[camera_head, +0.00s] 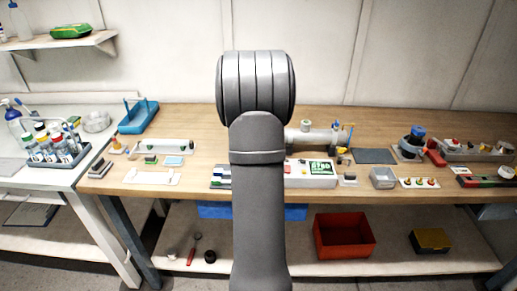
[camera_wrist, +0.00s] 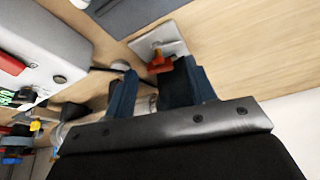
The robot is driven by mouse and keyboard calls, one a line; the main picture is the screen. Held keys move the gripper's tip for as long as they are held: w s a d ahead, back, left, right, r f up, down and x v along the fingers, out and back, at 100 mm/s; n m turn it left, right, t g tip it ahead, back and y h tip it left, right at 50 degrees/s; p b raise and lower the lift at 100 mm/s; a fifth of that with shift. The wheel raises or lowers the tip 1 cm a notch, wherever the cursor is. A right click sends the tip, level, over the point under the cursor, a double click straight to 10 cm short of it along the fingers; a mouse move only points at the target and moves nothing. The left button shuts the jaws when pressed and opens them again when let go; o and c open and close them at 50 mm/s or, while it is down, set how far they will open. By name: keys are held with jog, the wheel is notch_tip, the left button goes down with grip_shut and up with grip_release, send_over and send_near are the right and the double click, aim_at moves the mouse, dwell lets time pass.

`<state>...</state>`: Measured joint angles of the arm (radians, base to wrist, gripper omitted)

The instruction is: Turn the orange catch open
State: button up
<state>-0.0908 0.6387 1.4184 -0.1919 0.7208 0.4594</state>
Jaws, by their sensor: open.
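The orange catch (camera_wrist: 160,64) shows in the wrist view, on a small pale grey plate (camera_wrist: 171,45) fixed or lying on the wooden bench. My gripper (camera_wrist: 156,74) is open, with its two dark blue fingers apart. The catch shows just beyond and between the fingertips, nearer the right finger, which hides part of it. I cannot tell whether a finger touches it. In the head view my arm stands upright in the middle and hides my gripper.
A white box with a green display (camera_head: 323,168) stands on the wooden bench; in the wrist view its pale casing (camera_wrist: 45,40) is at the left. A dark mat (camera_head: 375,156) lies to its right. A silver cylinder (camera_head: 315,138) lies behind it. A red bin (camera_head: 344,250) is below.

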jog(key=shift+w+f, duration=0.1)
jog(key=shift+f, duration=0.15)
jog(key=c, duration=1)
jog(key=shift+d+n+y, duration=0.15)
jog(key=shift+n+y, duration=0.45)
jog(key=shift+n, duration=0.9)
